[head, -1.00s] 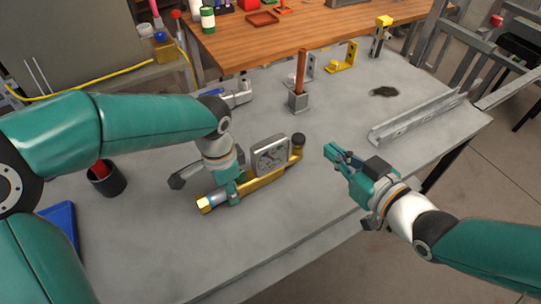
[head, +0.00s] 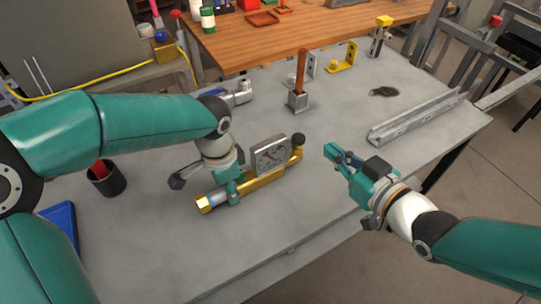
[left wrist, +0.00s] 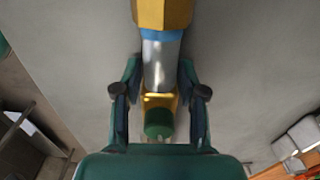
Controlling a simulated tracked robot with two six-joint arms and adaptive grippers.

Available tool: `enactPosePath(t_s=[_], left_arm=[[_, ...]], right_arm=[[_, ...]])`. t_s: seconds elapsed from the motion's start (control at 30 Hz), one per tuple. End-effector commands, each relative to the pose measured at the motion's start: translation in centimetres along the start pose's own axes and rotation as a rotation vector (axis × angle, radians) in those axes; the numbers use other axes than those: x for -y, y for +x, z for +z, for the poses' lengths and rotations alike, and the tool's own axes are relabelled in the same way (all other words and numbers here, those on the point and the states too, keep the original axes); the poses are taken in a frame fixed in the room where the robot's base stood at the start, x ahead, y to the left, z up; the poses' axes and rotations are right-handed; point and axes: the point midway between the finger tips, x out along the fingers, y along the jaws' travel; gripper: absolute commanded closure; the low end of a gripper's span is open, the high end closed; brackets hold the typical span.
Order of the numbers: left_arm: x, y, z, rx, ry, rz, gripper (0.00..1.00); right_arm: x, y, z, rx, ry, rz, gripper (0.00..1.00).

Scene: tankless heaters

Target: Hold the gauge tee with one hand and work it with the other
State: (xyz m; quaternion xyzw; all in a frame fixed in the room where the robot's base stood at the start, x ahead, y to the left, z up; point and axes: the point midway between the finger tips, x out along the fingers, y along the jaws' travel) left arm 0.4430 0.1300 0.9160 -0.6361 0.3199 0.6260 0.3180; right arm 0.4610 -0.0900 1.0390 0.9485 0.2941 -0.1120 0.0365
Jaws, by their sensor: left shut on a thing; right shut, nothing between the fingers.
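In the left wrist view the tee's silver and blue section (left wrist: 160,60) runs between the fingers (left wrist: 160,92). My right gripper (head: 335,152) is shut and empty, to the right of the knob and apart from it.
A grey block with a copper rod (head: 300,75) stands behind the tee. A metal channel (head: 415,118) lies at the right. A silver wrench-like tool (head: 240,92) lies behind my left arm. A black cup (head: 106,178) stands at the left. The front table area is clear.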

Motion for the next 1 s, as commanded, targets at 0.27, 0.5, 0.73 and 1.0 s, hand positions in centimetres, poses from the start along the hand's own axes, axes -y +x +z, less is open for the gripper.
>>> enactPosePath(t_s=[0.27, 0.5, 0.73, 1.0], left_arm=[[-0.05, 0.12, 0.04, 0.002, 0.001, 0.002, 1.0], [-0.05, 0.12, 0.04, 0.002, 0.001, 0.002, 1.0], [-0.04, 0.11, 0.03, 0.002, 0.001, 0.002, 0.42], [-0.01, 0.04, 0.01, 0.001, 0.0, 0.0, 0.3]], right_arm=[[0.0, 0.01, 0.02, 0.0, 0.0, 0.0, 1.0], [0.0, 0.01, 0.02, 0.0, 0.0, 0.0, 1.0], [0.0, 0.01, 0.02, 0.0, 0.0, 0.0, 1.0], [0.0, 0.0, 0.01, 0.0, 0.0, 0.0, 1.0]])
